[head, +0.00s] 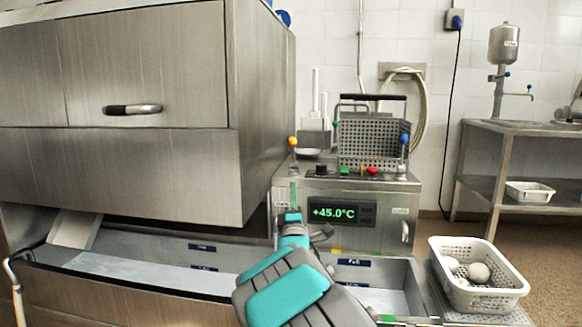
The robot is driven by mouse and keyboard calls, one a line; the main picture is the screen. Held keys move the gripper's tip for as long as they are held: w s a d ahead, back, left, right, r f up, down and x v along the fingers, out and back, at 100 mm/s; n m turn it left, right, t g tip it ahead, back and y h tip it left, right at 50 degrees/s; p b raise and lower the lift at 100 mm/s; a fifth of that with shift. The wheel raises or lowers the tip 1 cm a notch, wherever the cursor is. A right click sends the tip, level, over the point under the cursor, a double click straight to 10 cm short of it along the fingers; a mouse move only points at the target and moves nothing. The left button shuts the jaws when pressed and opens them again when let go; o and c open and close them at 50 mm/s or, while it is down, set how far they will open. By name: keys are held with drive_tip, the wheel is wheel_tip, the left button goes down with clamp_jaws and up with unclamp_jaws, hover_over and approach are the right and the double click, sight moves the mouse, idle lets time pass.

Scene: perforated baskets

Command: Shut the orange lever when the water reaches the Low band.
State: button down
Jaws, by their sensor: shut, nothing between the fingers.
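The orange lever (292,142) is a small orange ball on a short upright stem, at the left end of the steel control box (390,215). My gripper (292,214) is teal and dark, shut and empty. It is below the orange lever in the picture and appears apart from it. The long steel trough (130,252) runs across the front, with a pale surface low inside it. Small dark blue labels (202,247) mark its back wall. Their text is too small to read surely, and my arm hides the trough's middle.
A blue-knobbed lever (404,139) stands at the box's right end. The box's display (333,212) reads +45.0°C. A perforated metal basket (375,138) stands behind. A white basket (447,270) with pale balls is at right. A large steel cabinet (150,75) closes off the left.

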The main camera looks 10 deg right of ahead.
sight(293, 150)
drive_tip(key=p+x, duration=0.1)
drive_tip(key=x, duration=1.2)
drive_tip(key=shift+w+r, duration=0.2)
drive_tip(key=shift+w, duration=0.15)
drive_tip(key=shift+r, duration=0.2)
